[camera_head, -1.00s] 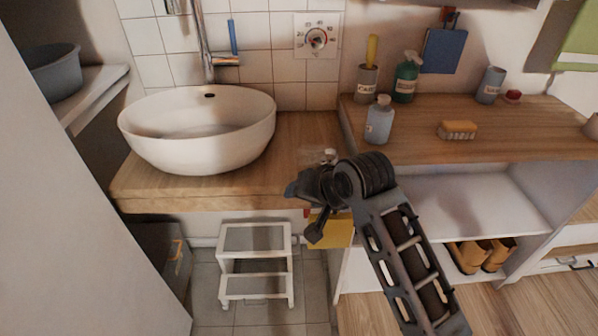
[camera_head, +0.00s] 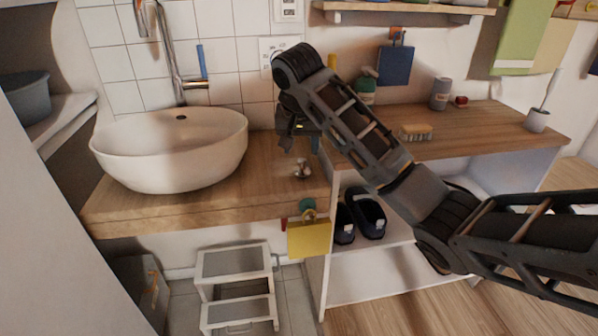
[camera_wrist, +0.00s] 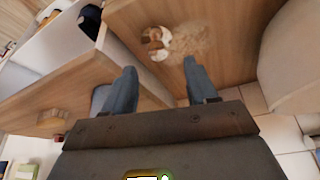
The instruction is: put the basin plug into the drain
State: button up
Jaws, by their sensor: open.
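The basin plug (camera_head: 302,169), a small shiny metal piece, sits on the wooden counter to the right of the basin. In the wrist view the plug (camera_wrist: 157,42) lies just beyond the fingertips, on the wood. My gripper (camera_head: 299,147) hangs above the plug, pointing down, open and empty. In the wrist view the two blue-grey fingers of my gripper (camera_wrist: 160,68) are apart, with a gap between them. The white round basin (camera_head: 170,170) stands on the counter at the left. A dark hole shows in its back wall; the drain in its floor cannot be made out.
A chrome tap (camera_head: 170,60) rises behind the basin. A wooden shelf top (camera_head: 470,128) at the right holds a brush (camera_head: 416,132), a grey cup (camera_head: 440,93) and a green bottle (camera_head: 366,88). A step stool (camera_head: 235,285) stands below.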

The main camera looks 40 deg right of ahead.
aim_at(303, 161)
jog(key=x, duration=0.6)
jog(key=shift+s+b, duration=0.15)
jog(key=shift+b, duration=0.25)
grip_shut()
